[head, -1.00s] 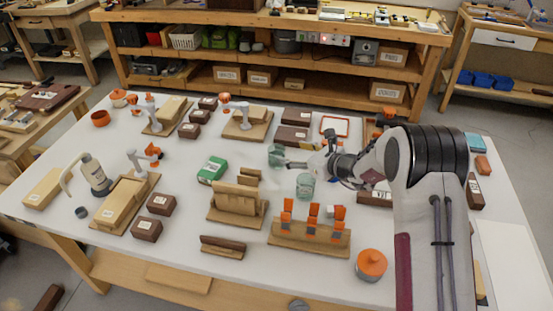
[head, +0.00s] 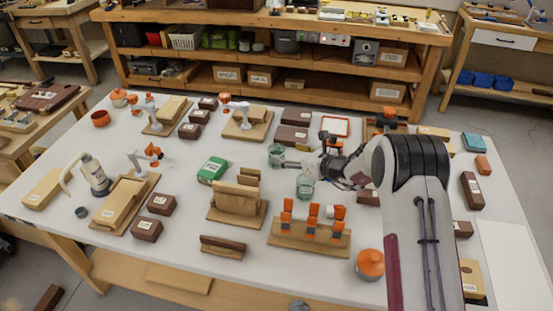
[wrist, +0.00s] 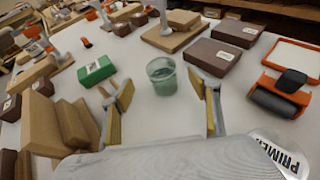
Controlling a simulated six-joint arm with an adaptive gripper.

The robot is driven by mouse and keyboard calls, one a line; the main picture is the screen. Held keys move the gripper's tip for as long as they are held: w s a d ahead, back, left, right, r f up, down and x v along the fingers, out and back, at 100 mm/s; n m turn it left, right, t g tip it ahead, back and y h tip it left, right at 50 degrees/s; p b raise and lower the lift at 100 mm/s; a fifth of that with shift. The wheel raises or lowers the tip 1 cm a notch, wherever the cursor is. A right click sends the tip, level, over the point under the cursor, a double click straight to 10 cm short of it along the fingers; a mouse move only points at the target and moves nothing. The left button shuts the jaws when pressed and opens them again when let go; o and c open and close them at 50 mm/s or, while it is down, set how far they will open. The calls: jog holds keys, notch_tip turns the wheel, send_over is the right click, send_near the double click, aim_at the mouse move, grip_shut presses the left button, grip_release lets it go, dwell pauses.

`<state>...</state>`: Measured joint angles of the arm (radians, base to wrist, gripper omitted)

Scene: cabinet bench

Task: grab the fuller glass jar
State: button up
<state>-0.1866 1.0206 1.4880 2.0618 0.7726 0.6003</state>
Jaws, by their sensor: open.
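Two clear glass jars with greenish contents stand upright on the white table. The back jar (head: 276,155) is left of my gripper (head: 296,163) in the head view. The front jar (head: 305,186) stands nearer the camera, just below my gripper in that picture. I cannot tell clearly which jar is fuller. In the wrist view my gripper (wrist: 163,103) is open, with its fingers spread and nothing between the pads. The back jar (wrist: 161,76) shows just beyond the fingertips, roughly centred in the gap. The front jar is not recognisable in the wrist view.
An orange-clipped wooden rack (head: 308,236) stands in front of the front jar. A green box (head: 212,170) and a wooden holder (head: 236,204) lie to the left. Dark boxes (head: 291,136) are behind the back jar. Bare table lies left of the back jar.

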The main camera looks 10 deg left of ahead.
aim_at(271, 148)
jog(key=shift+w+a+f, duration=0.1)
jog(key=shift+a, duration=0.05)
dwell(0.3)
jog(key=shift+x, duration=2.55)
jog(key=c, duration=1.3)
